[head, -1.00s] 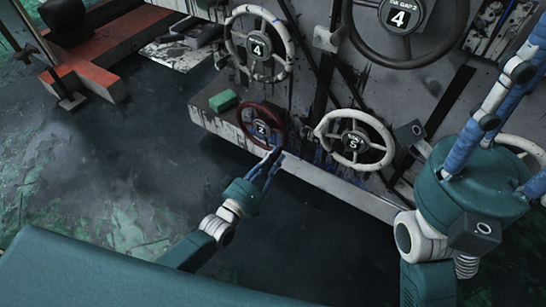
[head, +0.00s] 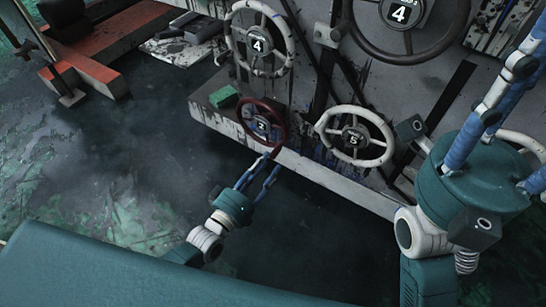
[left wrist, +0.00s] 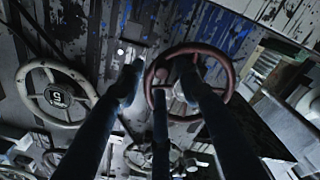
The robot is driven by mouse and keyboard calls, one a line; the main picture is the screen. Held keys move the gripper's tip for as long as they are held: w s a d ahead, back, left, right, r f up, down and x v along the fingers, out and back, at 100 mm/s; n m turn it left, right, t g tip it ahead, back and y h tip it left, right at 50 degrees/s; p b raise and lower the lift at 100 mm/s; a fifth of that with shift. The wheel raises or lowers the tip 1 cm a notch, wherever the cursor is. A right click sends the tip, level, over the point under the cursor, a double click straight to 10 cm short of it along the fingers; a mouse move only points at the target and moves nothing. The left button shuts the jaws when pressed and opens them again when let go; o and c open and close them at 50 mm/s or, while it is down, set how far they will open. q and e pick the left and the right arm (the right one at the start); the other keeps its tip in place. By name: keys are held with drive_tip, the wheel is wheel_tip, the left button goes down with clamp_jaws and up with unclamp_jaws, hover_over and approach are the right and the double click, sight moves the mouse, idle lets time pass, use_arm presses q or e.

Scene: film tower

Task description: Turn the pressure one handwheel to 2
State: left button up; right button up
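The dark red handwheel (head: 262,125) is low on the grey panel, and its hub plate reads 2. The small writing on the plate is too small to read. My left gripper (head: 273,161) is just below the wheel in the head view, its blue fingers spread apart. In the left wrist view the red wheel (left wrist: 202,49) shows behind the dark fingers, which cover part of its rim and hub. I see no finger closed on the rim. My right gripper (head: 520,110) is close to the camera at the right, fingers spread and empty, tips partly out of frame.
A white handwheel reading 5 (head: 354,138) is to the right of the red one. A white handwheel reading 4 (head: 258,44) is above, and a large dark handwheel reading 4 (head: 402,18) is at the top. A green block (head: 223,97) lies on the ledge beside the red wheel.

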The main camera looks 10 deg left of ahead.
use_arm(q)
drive_tip(key=v, duration=0.7)
drive_tip(key=shift+s, duration=0.1)
